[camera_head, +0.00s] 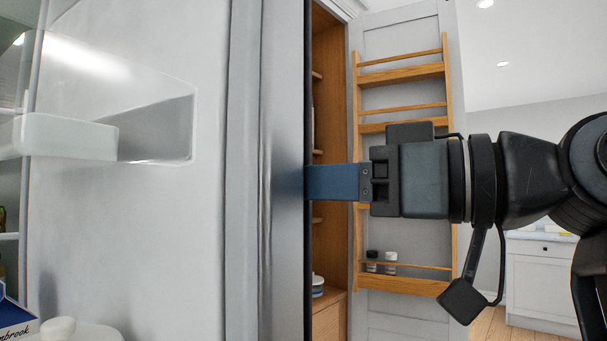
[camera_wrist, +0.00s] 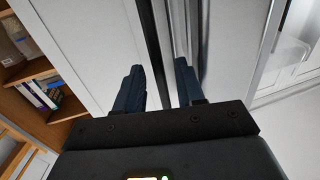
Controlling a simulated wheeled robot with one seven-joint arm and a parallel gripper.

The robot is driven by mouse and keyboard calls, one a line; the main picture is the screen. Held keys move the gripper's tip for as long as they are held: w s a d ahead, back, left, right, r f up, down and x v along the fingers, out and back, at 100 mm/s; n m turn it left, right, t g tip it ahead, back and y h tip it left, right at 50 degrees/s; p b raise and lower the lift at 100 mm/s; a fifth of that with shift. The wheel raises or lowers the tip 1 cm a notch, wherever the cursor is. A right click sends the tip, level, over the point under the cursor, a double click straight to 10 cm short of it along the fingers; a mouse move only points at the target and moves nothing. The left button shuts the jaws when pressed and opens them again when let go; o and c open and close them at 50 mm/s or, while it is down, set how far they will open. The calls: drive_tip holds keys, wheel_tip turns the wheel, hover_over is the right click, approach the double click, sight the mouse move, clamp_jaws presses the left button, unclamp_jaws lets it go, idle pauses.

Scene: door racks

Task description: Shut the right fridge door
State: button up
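The right fridge door (camera_head: 284,230) stands open, its edge upright in the middle of the head view and its pale inner face, with a clear bin (camera_head: 66,136), to the left. The bin also shows at the right of the wrist view (camera_wrist: 290,52). My gripper (camera_head: 312,183) comes from the right, its blue fingers level and their tips at the door's edge; I cannot tell whether they touch. In the wrist view my gripper's two fingers (camera_wrist: 160,80) are apart, with upright grey and dark strips beyond the gap. Nothing is visibly held.
An open pantry cupboard (camera_head: 328,130) stands behind my gripper. Its grey door carries a wooden rack (camera_head: 402,288) with small jars. White kitchen drawers (camera_head: 541,272) stand at the far right. A blue box (camera_head: 14,318) and a white-lidded container sit at the lower left.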

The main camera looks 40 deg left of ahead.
drive_tip(key=shift+s+a, duration=0.15)
drive_tip(key=shift+a, duration=0.9)
clamp_jaws()
